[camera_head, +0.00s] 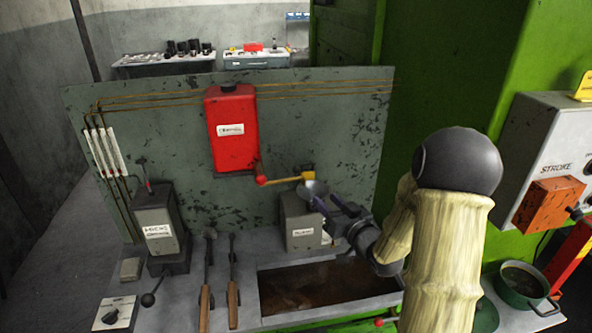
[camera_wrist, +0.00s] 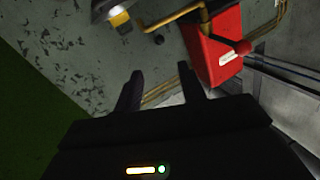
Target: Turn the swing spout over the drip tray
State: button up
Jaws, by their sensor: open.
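A red tank (camera_head: 231,130) with a white label hangs on the worn grey-green back panel. In the wrist view the spout (camera_wrist: 182,15) runs along the top beside the red tank (camera_wrist: 220,60). My gripper (camera_head: 317,203) is open and empty, just below and right of the spout's right end. A rectangular recess (camera_head: 325,282) with a dark brown inside lies in the bench below; I cannot tell if it is the drip tray.
A labelled grey box (camera_head: 302,228) with a metal funnel (camera_head: 315,189) above it is close to my gripper. A green pot (camera_head: 522,283) and green press column are right.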

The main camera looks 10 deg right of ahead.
aim_at(298, 172)
jog(key=p+x, duration=0.6)
jog(key=x, duration=1.1)
jog(key=shift+w+a+f+p, duration=0.1)
jog(key=shift+w+p, duration=0.1)
jog(key=shift+p, duration=0.2)
jog(key=shift+c, duration=0.2)
grip_shut()
